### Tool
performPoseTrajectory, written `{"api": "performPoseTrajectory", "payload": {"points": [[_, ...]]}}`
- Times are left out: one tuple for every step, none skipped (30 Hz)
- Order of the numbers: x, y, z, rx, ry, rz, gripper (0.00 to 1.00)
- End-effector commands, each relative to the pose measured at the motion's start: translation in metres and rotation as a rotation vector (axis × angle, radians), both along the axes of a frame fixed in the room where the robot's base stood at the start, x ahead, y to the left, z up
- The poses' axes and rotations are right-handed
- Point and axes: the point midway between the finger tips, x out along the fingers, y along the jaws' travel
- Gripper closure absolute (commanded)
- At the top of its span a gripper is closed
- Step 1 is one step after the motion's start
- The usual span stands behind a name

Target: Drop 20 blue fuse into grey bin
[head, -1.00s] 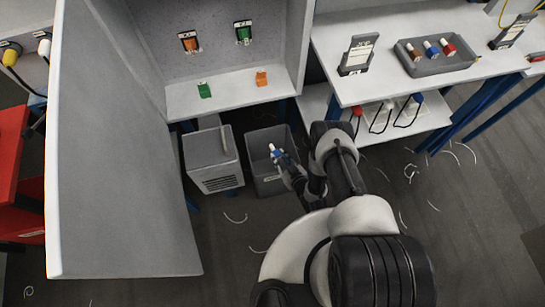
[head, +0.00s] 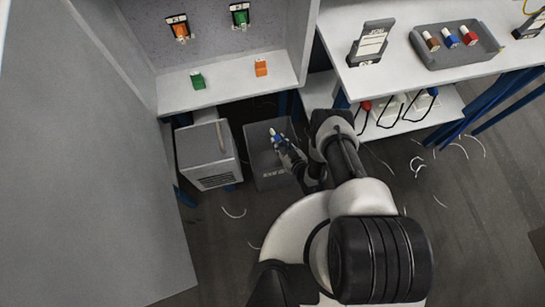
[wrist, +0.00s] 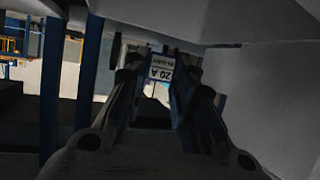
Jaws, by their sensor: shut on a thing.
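The blue fuse (head: 274,134) has a pale end and is held in my gripper (head: 281,142) over the grey bin (head: 259,163). In the wrist view the fuse's label (wrist: 162,73) reads "20 A", upside down, between my gripper's two dark fingers (wrist: 158,82). My gripper is shut on the fuse. The bin stands on the floor, open at the top, with a pale label on its front. My arm hides part of its right side. I cannot tell how high the fuse is above the rim.
A grey box-shaped unit (head: 206,155) stands left of the bin, and a large grey panel (head: 85,170) beyond it. A cabinet shelf (head: 225,85) holds green and orange blocks. The right table bears a tray (head: 462,58) with brown, blue and red fuses. Loose wires lie on the floor.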

Motion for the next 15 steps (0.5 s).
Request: {"api": "performPoseTrajectory", "payload": {"points": [[0.0004, 0.0000, -0.0041, 0.001, -0.001, 0.000, 1.00], [0.0004, 0.0000, -0.0045, 0.001, -0.001, 0.000, 1.00], [0.0004, 0.0000, -0.0046, 0.001, -0.001, 0.000, 1.00], [0.0004, 0.0000, -0.0043, 0.001, -0.001, 0.000, 1.00], [0.0005, 0.0000, -0.0040, 0.001, -0.001, 0.000, 1.00], [0.0004, 0.0000, -0.0035, 0.001, -0.001, 0.000, 1.00], [0.0005, 0.0001, -0.0033, 0.001, -0.001, 0.000, 1.00], [0.0004, 0.0000, -0.0033, 0.001, -0.001, 0.000, 1.00], [0.0004, 0.0000, -0.0032, 0.001, -0.001, 0.000, 1.00], [0.0004, 0.0000, -0.0032, 0.001, -0.001, 0.000, 0.74], [0.0004, 0.0000, -0.0032, 0.001, -0.001, 0.000, 0.72], [0.0004, 0.0000, -0.0032, 0.001, -0.001, 0.000, 0.69], [0.0004, 0.0000, -0.0032, 0.001, -0.001, 0.000, 0.67], [0.0004, 0.0000, -0.0032, 0.001, -0.001, 0.000, 0.65], [0.0004, 0.0000, -0.0033, 0.001, -0.001, 0.000, 0.63]]}}
